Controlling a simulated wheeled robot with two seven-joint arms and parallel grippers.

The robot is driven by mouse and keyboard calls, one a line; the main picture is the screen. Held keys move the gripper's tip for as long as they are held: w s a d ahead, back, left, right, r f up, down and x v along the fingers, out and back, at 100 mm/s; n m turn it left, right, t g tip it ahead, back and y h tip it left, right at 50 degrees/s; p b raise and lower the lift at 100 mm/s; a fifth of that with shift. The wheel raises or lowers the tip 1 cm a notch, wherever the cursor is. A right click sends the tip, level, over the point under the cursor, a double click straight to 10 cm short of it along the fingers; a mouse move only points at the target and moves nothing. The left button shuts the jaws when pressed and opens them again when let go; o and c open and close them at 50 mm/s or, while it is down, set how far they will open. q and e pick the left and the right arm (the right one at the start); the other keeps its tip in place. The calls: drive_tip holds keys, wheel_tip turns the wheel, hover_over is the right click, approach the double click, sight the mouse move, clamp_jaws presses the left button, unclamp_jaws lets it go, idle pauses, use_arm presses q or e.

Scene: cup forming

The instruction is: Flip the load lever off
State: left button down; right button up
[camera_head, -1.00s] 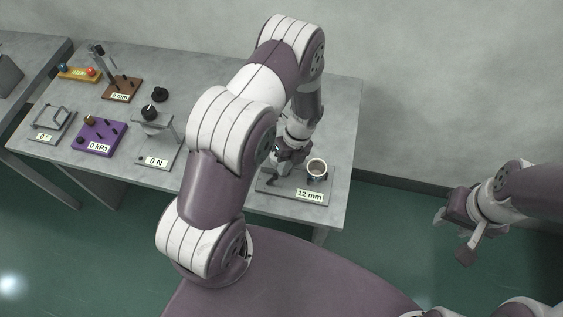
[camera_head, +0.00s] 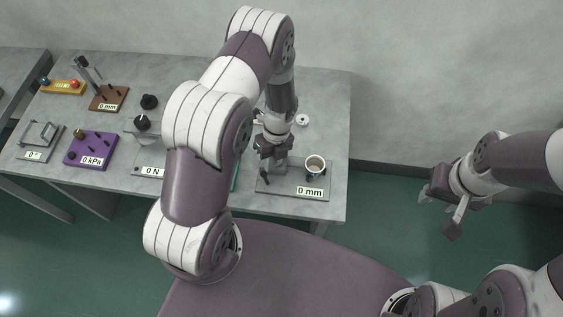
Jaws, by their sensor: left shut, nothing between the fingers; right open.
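A grey plate (camera_head: 290,186) at the right end of the table carries a white cup (camera_head: 315,161) in a dark holder and a display reading 0 mm (camera_head: 311,193). A small dark lever (camera_head: 265,177) stands at the plate's left side; no label on it is readable, so I cannot tell for certain that it is the load lever. My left gripper (camera_head: 278,164) is shut and empty, just above the plate beside the lever and left of the cup. I cannot tell whether it touches the lever. My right gripper (camera_head: 436,207) is open and empty, off the table to the right.
To the left stand a stand marked 0 N (camera_head: 152,171), a purple box marked 0 kPa (camera_head: 91,152), a brown base marked 0 mm (camera_head: 108,98) and a yellow box with buttons (camera_head: 62,88). A small white disc (camera_head: 302,120) lies behind the plate. My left arm hides the table's middle.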

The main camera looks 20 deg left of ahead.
use_arm(q)
drive_tip(key=shift+r, duration=0.15)
drive_tip(key=shift+r+p, duration=0.7)
